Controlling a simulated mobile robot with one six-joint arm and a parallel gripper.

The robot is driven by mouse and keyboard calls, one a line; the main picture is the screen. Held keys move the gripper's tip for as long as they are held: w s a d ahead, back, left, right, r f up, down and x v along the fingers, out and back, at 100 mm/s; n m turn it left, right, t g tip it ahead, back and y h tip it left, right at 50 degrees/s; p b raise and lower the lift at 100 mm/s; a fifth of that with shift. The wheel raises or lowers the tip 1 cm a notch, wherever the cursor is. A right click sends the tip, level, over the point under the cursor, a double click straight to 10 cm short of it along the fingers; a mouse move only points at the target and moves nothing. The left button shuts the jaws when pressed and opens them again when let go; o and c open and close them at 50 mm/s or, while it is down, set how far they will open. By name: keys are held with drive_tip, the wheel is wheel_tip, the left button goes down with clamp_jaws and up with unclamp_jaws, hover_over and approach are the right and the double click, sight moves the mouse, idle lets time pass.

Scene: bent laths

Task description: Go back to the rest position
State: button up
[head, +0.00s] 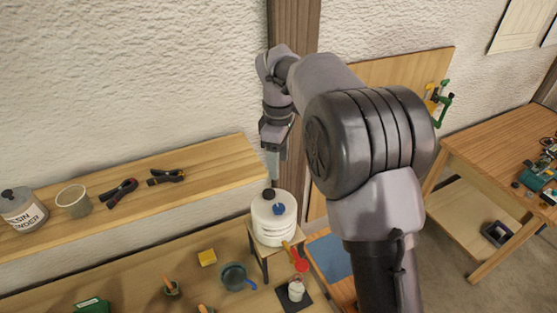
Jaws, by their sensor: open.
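My gripper (273,176) hangs pointing down at the end of my arm, in front of the wall. Its jaws are open, and I see nothing between them. Its fingertips are just above or behind the top of a white round vessel (272,235) in the picture; the exact gap is hard to tell. The vessel has a dark knob and a blue knob on top and stands on a small wooden stand (259,258). My large arm links cover the middle right of the view.
A second table (490,165) stands right.

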drive_tip(key=s+d+f+m+t+y+b, duration=0.1)
drive_tip(key=s+d+f+m+t+b, duration=0.2)
drive_tip(key=s+f+m+b, duration=0.6)
drive_tip(key=s+d+f+m+t+y+b, duration=0.1)
drive_tip(key=s+d+f+m+b, duration=0.3)
drive_tip(key=s+f+b, duration=1.7)
drive_tip(key=m+t+b, duration=0.1)
drive_tip(key=m+b, duration=0.4)
drive_tip(key=b, duration=0.2)
drive_tip(key=shift+s+d+t, duration=0.2)
drive_tip(key=shift+s+t, duration=0.1)
drive_tip(key=shift+t, duration=0.1)
